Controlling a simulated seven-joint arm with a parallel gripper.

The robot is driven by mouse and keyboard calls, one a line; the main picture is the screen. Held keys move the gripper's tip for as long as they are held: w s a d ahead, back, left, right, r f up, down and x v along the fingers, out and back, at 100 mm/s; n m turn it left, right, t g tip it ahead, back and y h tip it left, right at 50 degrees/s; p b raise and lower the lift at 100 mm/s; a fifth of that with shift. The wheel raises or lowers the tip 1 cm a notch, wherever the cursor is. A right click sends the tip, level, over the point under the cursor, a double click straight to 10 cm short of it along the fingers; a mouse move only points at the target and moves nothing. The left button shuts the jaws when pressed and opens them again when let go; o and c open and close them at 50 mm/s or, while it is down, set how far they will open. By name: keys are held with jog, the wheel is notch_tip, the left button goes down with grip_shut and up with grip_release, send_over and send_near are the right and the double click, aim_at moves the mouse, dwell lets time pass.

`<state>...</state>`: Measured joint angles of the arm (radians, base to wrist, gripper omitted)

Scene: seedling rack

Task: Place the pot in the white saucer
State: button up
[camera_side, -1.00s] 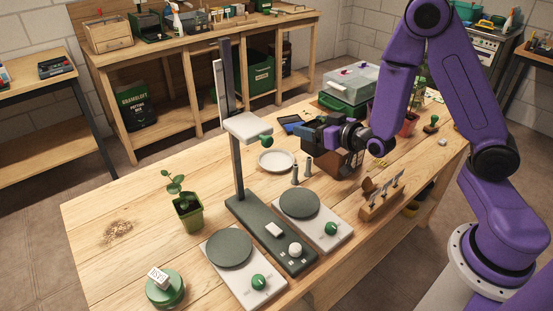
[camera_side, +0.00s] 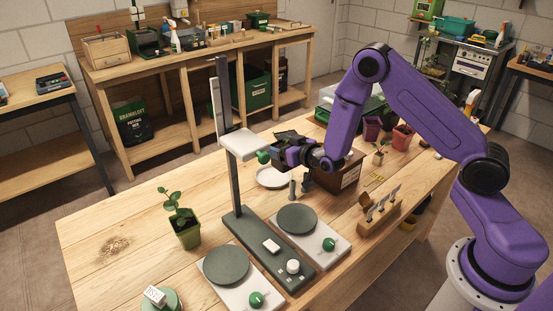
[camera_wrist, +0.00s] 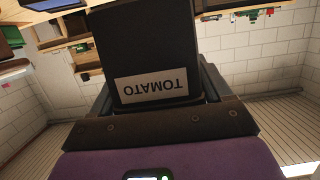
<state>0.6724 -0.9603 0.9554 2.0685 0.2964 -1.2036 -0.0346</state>
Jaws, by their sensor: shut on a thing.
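My gripper (camera_side: 283,148) is shut on a dark pot (camera_wrist: 155,50) with a white label reading TOMATO, upside down in the wrist view. In the side view the gripper hides most of the pot, and I cannot tell whether it is tilted. The white saucer (camera_side: 270,182) lies on the table just below the gripper in the picture, its far part covered. The gripper is raised off the table; the pot's height over the saucer is unclear.
A dark upright stand (camera_side: 231,180) with a white arm and green knob is close left of the gripper. Two weighing plates (camera_side: 296,219) and a potted seedling (camera_side: 187,236) are nearer. A brown box (camera_side: 345,173) and a tool block (camera_side: 380,208) stand to the right.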

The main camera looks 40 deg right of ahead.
jog(key=shift+w+f, duration=1)
jog(key=shift+f, duration=0.2)
jog(key=shift+w+f, duration=0.15)
jog(key=shift+f, duration=1.5)
jog(key=shift+f, duration=0.65)
jog(key=o, duration=1.2)
jog(key=shift+o, duration=0.2)
jog(key=shift+r, duration=0.1)
